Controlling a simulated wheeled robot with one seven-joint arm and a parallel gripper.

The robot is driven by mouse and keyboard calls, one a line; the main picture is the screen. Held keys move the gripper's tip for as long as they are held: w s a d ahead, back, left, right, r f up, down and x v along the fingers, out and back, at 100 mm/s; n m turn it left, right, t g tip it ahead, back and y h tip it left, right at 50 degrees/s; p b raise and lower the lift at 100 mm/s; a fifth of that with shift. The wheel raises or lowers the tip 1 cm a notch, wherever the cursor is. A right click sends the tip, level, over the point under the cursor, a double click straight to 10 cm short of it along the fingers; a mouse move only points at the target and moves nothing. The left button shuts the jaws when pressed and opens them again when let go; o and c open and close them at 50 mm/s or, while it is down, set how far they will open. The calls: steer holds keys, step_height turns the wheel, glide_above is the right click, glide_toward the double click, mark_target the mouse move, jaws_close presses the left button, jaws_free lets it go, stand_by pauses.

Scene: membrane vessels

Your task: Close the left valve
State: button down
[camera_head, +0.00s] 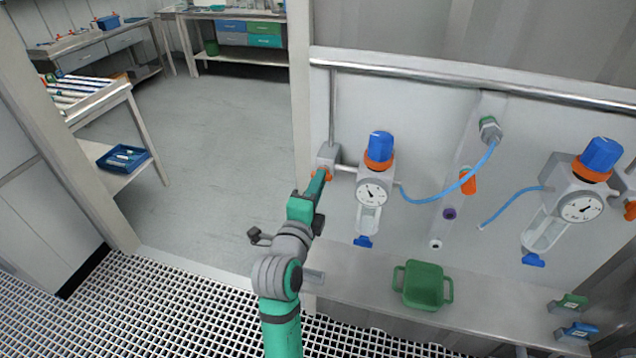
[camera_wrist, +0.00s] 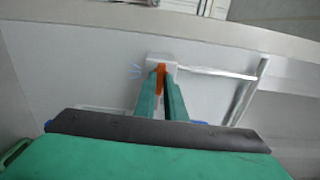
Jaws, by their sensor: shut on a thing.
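The left valve is a pale grey block (camera_head: 327,157) on the wall, left of the left gauge unit, with a small orange handle (camera_head: 328,175) at its lower side. In the wrist view the orange handle (camera_wrist: 160,76) stands between my fingertips, in front of the pale valve body (camera_wrist: 160,60). My gripper (camera_head: 322,176) reaches up to the valve from below and is shut on the orange handle. The fingers hide part of the handle in both views. My gripper also shows in the wrist view (camera_wrist: 163,85).
The left gauge unit (camera_head: 372,190) with a blue knob stands just right of my gripper. A green container (camera_head: 423,285) sits on the ledge (camera_head: 490,300) below. A metal rail (camera_head: 450,80) runs above. Open floor (camera_head: 220,130) lies to the left, past the door post.

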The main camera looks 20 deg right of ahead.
steer(key=shift+a, duration=0.1)
steer(key=c, duration=1.8)
jaws_free()
steer(key=v, duration=1)
steer(key=shift+s+a, duration=0.2)
